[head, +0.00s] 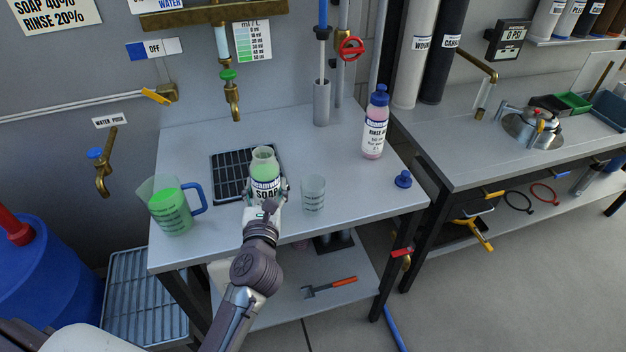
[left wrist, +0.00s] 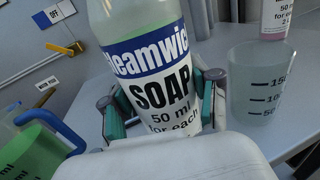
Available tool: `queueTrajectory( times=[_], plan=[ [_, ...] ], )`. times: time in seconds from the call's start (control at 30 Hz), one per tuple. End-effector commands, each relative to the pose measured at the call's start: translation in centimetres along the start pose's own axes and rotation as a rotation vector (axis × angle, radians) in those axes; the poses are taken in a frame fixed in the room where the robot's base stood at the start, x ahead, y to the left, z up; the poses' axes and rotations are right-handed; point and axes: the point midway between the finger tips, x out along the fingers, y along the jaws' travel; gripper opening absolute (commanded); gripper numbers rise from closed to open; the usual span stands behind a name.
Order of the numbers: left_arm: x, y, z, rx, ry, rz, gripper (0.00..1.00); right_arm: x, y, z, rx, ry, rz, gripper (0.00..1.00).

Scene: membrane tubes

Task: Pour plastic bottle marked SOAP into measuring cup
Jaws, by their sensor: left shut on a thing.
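The SOAP bottle (head: 264,168) is uncapped, with pale green liquid inside and a blue and white label. It stands about upright near the front of the grey table. My left gripper (head: 266,193) is shut around its lower part; in the left wrist view the gripper's fingers (left wrist: 164,108) clasp both sides of the bottle (left wrist: 140,50). A clear empty cup with dark graduation marks (head: 313,196) stands just right of the bottle; it also shows in the left wrist view (left wrist: 258,90). My right gripper is in neither view.
A jug of green liquid with a blue handle (head: 172,210) stands left of the bottle. Behind is a black drain grate (head: 228,176) below a brass tap (head: 232,100). A RINSE bottle (head: 376,125) and a loose blue cap (head: 403,179) are to the right.

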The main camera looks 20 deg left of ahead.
Motion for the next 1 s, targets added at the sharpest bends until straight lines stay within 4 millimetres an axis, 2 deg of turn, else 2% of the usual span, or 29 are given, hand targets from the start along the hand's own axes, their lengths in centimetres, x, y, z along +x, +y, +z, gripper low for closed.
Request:
queueTrajectory(
  times=[0.23, 0.5, 1.0],
  plan=[
    [0.0, 0.0, 1.0, 0.122, 0.025, -0.001, 0.07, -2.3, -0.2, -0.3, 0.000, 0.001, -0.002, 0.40],
    [0.1, -0.1, 1.0, 0.296, 0.064, 0.001, 0.07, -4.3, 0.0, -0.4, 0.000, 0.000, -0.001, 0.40],
    [0.2, -0.8, 0.3, 0.612, 0.137, 0.002, 0.07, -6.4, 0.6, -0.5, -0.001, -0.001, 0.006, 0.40]
  ],
)
